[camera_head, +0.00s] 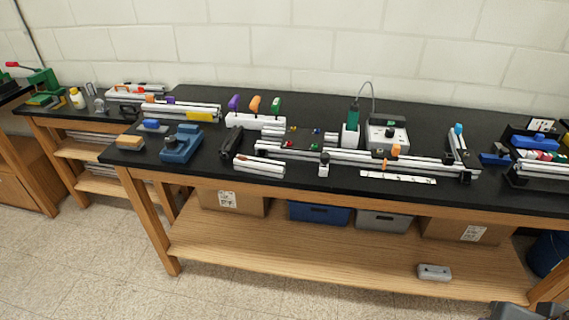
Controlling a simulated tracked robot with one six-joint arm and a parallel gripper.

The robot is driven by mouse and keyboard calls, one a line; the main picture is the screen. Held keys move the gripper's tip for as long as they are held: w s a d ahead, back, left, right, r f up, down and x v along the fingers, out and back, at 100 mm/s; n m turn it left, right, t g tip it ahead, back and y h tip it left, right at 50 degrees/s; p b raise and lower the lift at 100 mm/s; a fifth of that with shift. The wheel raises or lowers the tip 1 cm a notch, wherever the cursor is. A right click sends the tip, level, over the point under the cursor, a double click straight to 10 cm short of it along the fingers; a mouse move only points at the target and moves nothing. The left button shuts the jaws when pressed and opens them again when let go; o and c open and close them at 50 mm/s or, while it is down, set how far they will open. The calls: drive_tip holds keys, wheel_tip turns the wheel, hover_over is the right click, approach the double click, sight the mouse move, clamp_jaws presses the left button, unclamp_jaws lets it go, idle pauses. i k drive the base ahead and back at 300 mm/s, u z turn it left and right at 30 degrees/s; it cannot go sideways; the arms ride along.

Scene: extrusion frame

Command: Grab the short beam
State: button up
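Several silver extrusion beams lie on the black-topped workbench (210,150). A short light-coloured beam (259,170) lies near the front edge, left of centre, apart from the long beams. A long double beam (370,160) runs left to right behind it and to its right. Another short beam (457,142) stands out at an angle at the right end of the long beam. I cannot tell which one the task names.
A blue device (180,144) and a black tool (231,142) stand left of the short beam. A rack with coloured-handled tools (255,121) and a soldering station (386,132) stand behind. Boxes sit on the lower shelf (300,255). The floor (90,270) in front is clear.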

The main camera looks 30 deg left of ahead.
sight(243, 162)
drive_tip(key=z, duration=0.65)
drive_tip(key=i, duration=1.05)
drive_tip(key=u, duration=3.15)
